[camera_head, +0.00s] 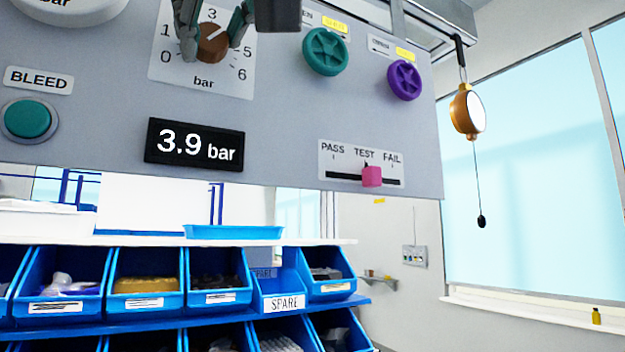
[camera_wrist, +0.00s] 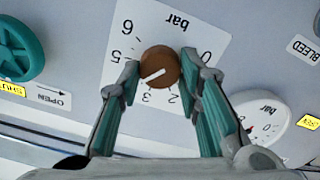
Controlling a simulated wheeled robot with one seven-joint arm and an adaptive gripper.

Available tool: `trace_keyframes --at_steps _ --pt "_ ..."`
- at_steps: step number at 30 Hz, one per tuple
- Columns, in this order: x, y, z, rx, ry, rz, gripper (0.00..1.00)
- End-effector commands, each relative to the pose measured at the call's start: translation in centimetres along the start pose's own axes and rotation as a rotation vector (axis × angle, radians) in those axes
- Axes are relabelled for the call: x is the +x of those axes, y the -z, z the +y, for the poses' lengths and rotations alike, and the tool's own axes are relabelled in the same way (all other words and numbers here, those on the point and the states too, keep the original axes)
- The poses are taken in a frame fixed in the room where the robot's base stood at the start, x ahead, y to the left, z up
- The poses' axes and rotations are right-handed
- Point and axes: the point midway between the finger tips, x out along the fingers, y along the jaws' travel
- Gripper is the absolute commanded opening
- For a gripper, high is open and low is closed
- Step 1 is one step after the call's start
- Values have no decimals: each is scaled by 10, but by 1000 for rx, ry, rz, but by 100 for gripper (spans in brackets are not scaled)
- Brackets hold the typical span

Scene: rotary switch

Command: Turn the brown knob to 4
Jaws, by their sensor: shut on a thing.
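The brown knob (camera_head: 212,45) sits on a white dial plate (camera_head: 170,66) marked "bar", with numbers up to 6. The wrist view shows the knob (camera_wrist: 159,66) upside down. Its white pointer line aims at the lower left, between 3 and 5, where the left finger covers the 4. My gripper (camera_wrist: 159,68) is shut on the knob, one finger on each side. In the head view my gripper (camera_head: 214,32) reaches down from the top edge and hides some dial numbers. The black display (camera_head: 194,145) below reads 3.9 bar.
Green (camera_head: 326,52) and purple (camera_head: 404,81) handwheels stand right of the dial. A green BLEED button (camera_head: 28,120) is at the left. A pink slider (camera_head: 372,176) stands near TEST. A round gauge (camera_wrist: 263,118) is beside the right finger in the wrist view.

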Motion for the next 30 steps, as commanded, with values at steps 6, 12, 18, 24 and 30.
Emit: trace_keyframes --at_steps 6,12,18,24,30 --pt "0 -1 0 12 0 -3 4" --pt "0 -1 0 11 0 -3 4" --pt "0 -1 0 11 0 -3 52" --pt "0 -1 0 11 0 -2 52" --pt "-10 0 -1 10 1 0 52"
